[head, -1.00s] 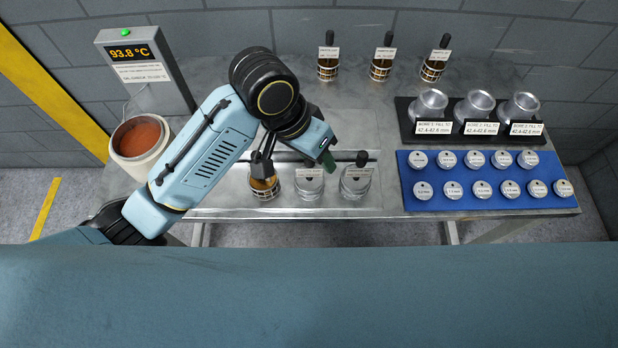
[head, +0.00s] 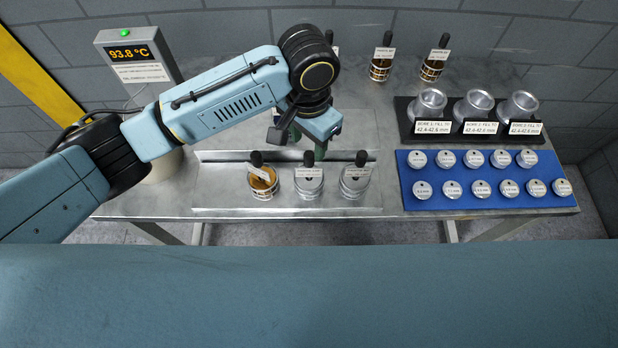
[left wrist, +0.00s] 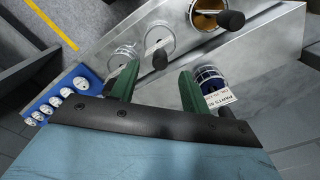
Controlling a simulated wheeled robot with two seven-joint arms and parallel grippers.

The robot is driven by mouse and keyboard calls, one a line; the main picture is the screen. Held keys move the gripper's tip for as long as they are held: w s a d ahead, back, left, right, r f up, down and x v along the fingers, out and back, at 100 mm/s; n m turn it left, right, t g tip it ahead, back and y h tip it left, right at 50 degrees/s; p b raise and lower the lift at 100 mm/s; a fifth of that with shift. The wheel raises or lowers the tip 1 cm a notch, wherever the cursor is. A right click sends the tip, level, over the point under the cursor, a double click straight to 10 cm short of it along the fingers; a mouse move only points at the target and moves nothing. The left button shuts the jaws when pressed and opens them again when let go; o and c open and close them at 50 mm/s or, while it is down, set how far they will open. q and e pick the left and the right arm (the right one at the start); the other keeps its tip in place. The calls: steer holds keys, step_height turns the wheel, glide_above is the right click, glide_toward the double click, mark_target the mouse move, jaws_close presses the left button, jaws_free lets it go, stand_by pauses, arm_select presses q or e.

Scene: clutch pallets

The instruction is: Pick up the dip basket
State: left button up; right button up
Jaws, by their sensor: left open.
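Labelled mesh baskets with black upright handles stand at the back of the table: the middle one (head: 380,70) and the right one (head: 431,70). A third at the left is mostly hidden behind my arm. My left gripper (head: 309,147) is open above the table, behind the front row of pots. In the left wrist view its green fingers (left wrist: 157,85) are apart with nothing between them. A labelled basket (left wrist: 207,77) shows there just beyond the right finger, apart from it as far as I can tell. My right gripper is not in view.
A metal tray (head: 225,200) holds an amber pot (head: 262,183) and two grey pots (head: 308,184), (head: 355,183). A blue mat (head: 480,178) carries several labelled discs. A black rack (head: 405,118) holds three metal cups. A temperature display (head: 135,52) stands at back left.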

mark_target(310, 152)
arm_select(q)
steer(key=shift+w+d+f, duration=0.1)
steer(key=shift+w+f, duration=0.05)
steer(key=shift+f, duration=2.75)
jaws_close()
steer(key=shift+p, duration=0.3)
steer(key=shift+w+d+r, duration=0.1)
steer(key=shift+w+r, duration=0.1)
